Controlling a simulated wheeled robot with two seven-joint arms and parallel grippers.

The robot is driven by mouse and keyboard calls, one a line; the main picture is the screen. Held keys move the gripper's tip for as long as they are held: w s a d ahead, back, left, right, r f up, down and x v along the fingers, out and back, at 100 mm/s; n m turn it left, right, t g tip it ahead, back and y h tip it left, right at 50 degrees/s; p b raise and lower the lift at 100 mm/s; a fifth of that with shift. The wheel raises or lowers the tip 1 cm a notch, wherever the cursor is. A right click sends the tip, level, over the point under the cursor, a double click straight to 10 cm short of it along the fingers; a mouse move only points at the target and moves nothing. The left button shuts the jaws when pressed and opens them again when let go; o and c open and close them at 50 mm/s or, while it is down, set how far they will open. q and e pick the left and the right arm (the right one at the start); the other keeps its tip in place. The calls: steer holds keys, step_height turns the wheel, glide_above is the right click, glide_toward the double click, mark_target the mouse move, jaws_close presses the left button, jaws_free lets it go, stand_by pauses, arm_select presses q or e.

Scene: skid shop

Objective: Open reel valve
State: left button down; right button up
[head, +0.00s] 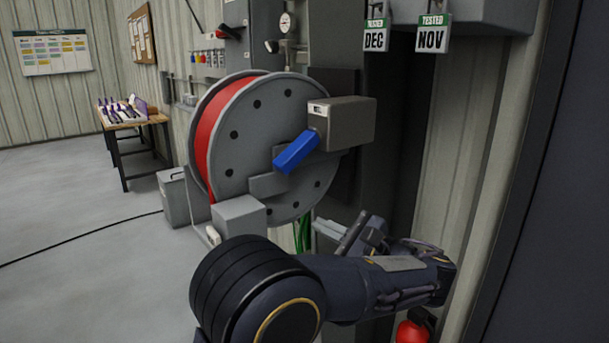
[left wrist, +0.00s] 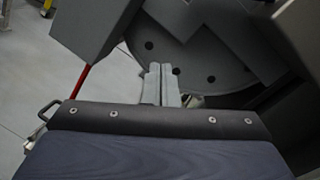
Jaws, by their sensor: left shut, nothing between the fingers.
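The reel (head: 265,135) is a large grey disc with round holes and red hose wound behind it. A grey valve box (head: 345,120) sits at its upper right. The valve's blue lever (head: 297,152) slants down and left from the box across the disc. My left gripper (head: 325,228) is below the lever, by the reel's lower right edge, apart from the lever. In the left wrist view its two pale fingers (left wrist: 162,72) are together and empty, with the holed disc (left wrist: 195,55) beyond them. The lever is not visible there. My right gripper is not in view.
A grey box (head: 239,217) stands in front of the reel's lower edge. A pressure gauge (head: 287,23) is above, and hanging DEC (head: 376,38) and NOV (head: 432,38) tags are upper right. A red extinguisher (head: 412,331) is low right. Open floor (head: 70,220) lies left.

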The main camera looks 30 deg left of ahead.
mark_target(299, 149)
arm_select(q)
steer(key=d+r, duration=0.1)
steer(key=w+d+r+y, duration=0.1)
steer(key=d+r+t+y, duration=0.1)
steer(key=shift+w+d, duration=0.4)
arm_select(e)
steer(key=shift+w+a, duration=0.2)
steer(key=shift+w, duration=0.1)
